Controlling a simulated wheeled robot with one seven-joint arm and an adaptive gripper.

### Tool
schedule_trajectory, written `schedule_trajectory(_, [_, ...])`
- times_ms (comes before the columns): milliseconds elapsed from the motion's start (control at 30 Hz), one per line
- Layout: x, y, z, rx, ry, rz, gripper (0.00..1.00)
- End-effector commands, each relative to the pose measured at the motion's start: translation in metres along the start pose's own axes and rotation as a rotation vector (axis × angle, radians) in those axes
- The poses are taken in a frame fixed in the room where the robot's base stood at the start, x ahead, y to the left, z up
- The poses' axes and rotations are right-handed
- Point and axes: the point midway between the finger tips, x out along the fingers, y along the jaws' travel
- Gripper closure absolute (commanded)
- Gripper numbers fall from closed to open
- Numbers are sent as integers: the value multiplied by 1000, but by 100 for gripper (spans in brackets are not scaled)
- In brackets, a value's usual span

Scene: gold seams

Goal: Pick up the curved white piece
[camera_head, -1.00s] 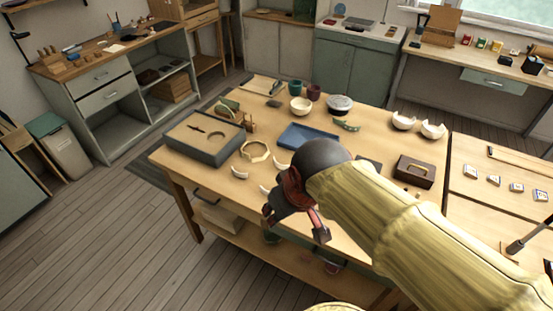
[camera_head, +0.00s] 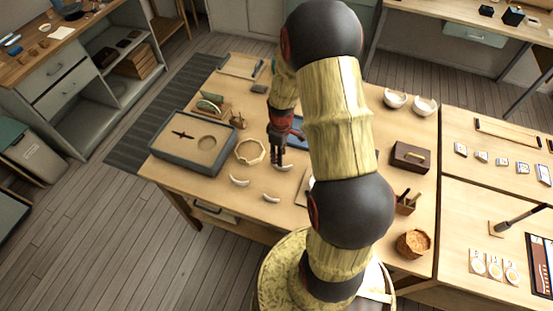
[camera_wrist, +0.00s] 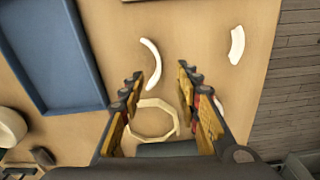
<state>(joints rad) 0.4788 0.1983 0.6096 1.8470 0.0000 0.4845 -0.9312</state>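Three curved white pieces lie apart on the wooden table. In the head view one piece (camera_head: 283,167) is just beneath my gripper (camera_head: 277,158), partly hidden by it; a second piece (camera_head: 271,198) is nearer the front edge and a third (camera_head: 239,181) is to the left. In the wrist view the first piece (camera_wrist: 151,63) lies just beyond the gap between my fingertips (camera_wrist: 160,82). Another piece (camera_wrist: 237,45) lies to the upper right, and one is partly behind the right finger. My gripper is open and empty, pointing down above the table.
A pale faceted ring (camera_head: 249,152) lies left of my gripper. A blue tray (camera_wrist: 57,55) is beside the first piece. A grey-sided box (camera_head: 165,166) stands at the table's left and a brown box (camera_head: 411,157) at the right. Bare tabletop surrounds the pieces.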

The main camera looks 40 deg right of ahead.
Motion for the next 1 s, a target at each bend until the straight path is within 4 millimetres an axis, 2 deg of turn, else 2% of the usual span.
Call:
schedule_trajectory(200, [24, 0, 1, -3, -3, -4, 67])
schedule_trajectory(367, [34, 2, -1, -3, -2, -3, 67])
schedule_trajectory(700, [77, 5, -5, -2, -3, -3, 67])
schedule_trajectory(933, [79, 6, -6, -2, -1, -2, 67])
schedule_trajectory(1000, [79, 6, -6, -2, -1, -2, 70])
